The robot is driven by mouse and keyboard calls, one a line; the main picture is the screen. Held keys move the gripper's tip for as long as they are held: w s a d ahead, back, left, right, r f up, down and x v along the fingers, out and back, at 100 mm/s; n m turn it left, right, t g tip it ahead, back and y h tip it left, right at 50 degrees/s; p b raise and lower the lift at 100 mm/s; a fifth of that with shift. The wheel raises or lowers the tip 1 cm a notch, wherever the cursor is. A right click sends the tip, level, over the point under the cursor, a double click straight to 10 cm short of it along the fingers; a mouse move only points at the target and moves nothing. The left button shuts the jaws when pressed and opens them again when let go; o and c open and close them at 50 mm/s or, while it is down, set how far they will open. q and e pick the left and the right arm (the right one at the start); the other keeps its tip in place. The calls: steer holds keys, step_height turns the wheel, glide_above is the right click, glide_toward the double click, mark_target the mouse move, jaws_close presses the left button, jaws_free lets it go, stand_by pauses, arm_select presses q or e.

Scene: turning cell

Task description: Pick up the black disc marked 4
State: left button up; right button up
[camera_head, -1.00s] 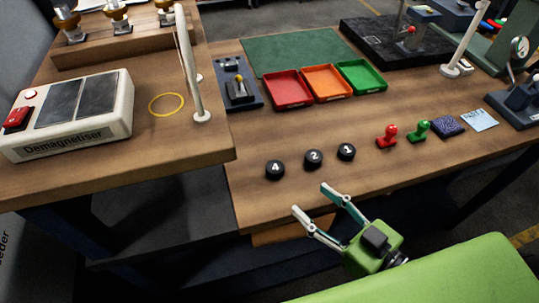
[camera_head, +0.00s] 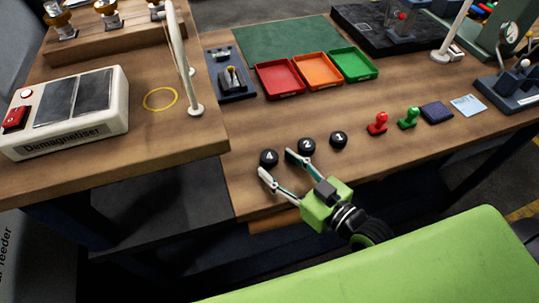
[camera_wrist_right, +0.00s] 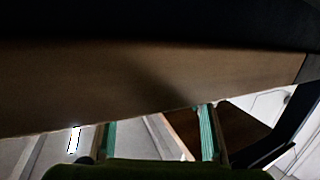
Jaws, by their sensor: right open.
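The black disc marked 4 (camera_head: 269,158) lies on the wooden table near its front edge, at the left end of a row of three black discs. My right gripper (camera_head: 277,163) is open, its fingers pointing at the disc marked 4. The left finger tip is just below that disc and the right finger tip is between it and the disc marked 2 (camera_head: 307,146). I cannot tell its height over the table. In the right wrist view the two fingers (camera_wrist_right: 158,125) are apart with nothing between them, facing a brown wooden surface. My left gripper is not in view.
The disc marked 1 (camera_head: 338,140) is to the right, then a red stamp (camera_head: 377,124) and a green stamp (camera_head: 408,118). Red (camera_head: 280,79), orange (camera_head: 318,71) and green trays (camera_head: 354,64) stand behind. The demagnetiser (camera_head: 66,111) is on the left bench.

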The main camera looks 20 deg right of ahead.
mark_target(270, 156)
steer(key=x, duration=0.1)
steer(key=p+x, duration=0.1)
steer(key=x, duration=0.1)
steer(key=shift+w+a+r, duration=0.15)
steer(key=shift+w+r, duration=0.2)
steer(key=shift+w+a+f, duration=0.15)
steer(key=shift+w, duration=0.15)
steer(key=c, duration=1.4)
